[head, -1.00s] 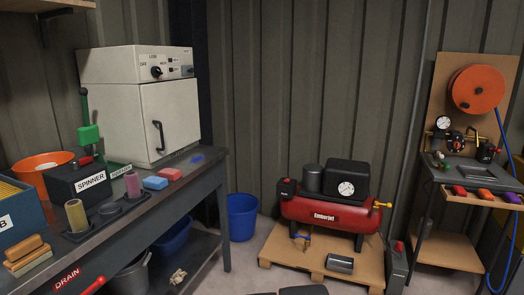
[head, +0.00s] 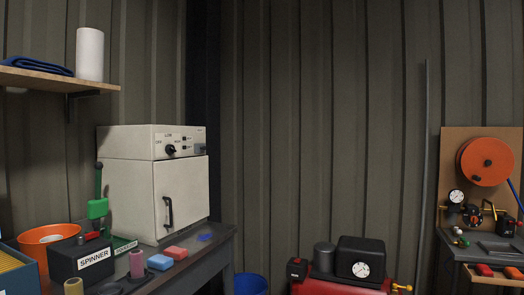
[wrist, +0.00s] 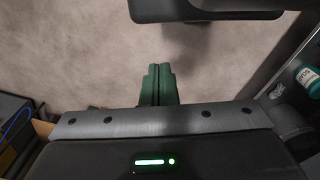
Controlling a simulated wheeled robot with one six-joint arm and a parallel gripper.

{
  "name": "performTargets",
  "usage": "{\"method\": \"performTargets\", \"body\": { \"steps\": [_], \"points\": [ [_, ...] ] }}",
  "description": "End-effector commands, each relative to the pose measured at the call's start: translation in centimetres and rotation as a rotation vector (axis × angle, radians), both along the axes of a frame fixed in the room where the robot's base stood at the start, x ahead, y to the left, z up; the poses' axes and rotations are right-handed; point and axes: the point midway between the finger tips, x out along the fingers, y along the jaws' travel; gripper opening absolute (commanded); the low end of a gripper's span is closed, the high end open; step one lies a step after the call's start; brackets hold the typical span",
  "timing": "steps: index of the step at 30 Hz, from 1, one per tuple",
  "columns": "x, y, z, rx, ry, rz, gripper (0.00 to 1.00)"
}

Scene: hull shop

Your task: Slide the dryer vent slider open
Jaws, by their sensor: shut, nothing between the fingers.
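The white dryer (head: 181,190) stands on the dark bench at the left in the head view. It has a shut front door with a black handle (head: 167,212). Its upper panel (head: 125,142) carries a black knob and small dark controls. A small grey patch (head: 199,149) at the panel's right end may be the vent slider; it is too small to tell its position. My gripper (wrist: 158,68) shows only in the wrist view. Its green fingers are together and empty, above a pale floor, with the dryer out of that view.
A shelf (head: 30,77) hangs above left. A compressor (head: 340,286) stands on the right. A dark bar (wrist: 205,10) crosses the wrist view's top.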

Motion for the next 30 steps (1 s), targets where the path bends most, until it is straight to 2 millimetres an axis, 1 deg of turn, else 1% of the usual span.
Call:
{"method": "performTargets", "body": {
  "steps": [2, 5, 8, 11, 14, 15, 17, 18, 20, 21, 23, 24, 26, 27, 29, 30],
  "points": [
    [0.0, 0.0, 0.0, 0.002, 0.000, -0.002, 0.00],
    [0.4, 0.6, 0.3, 0.029, -0.008, -0.031, 0.00],
    [1.6, 2.3, 1.1, 0.112, -0.029, -0.112, 0.00],
    [3.7, 5.2, 2.5, 0.252, -0.056, -0.245, 0.00],
    [6.6, 8.9, 4.8, 0.434, -0.077, -0.403, 0.00],
    [7.8, 10.4, 5.9, 0.510, -0.080, -0.465, 0.00],
    [9.6, 12.7, 7.7, 0.628, -0.081, -0.554, 0.00],
    [10.9, 14.2, 9.1, 0.706, -0.077, -0.611, 0.00],
    [12.8, 16.4, 11.4, 0.826, -0.067, -0.692, 0.00],
    [14.1, 17.9, 13.0, 0.909, -0.055, -0.746, 0.00],
    [16.0, 19.9, 15.8, 1.033, -0.033, -0.819, 0.00],
    [17.3, 21.1, 17.7, 1.116, -0.014, -0.866, 0.00],
    [19.1, 22.9, 20.8, 1.241, 0.023, -0.930, 0.00],
    [20.3, 24.0, 23.0, 1.326, 0.052, -0.972, 0.00],
    [22.0, 25.4, 26.3, 1.450, 0.102, -1.024, 0.00],
    [23.0, 26.2, 28.5, 1.529, 0.138, -1.055, 0.00]
  ]
}}
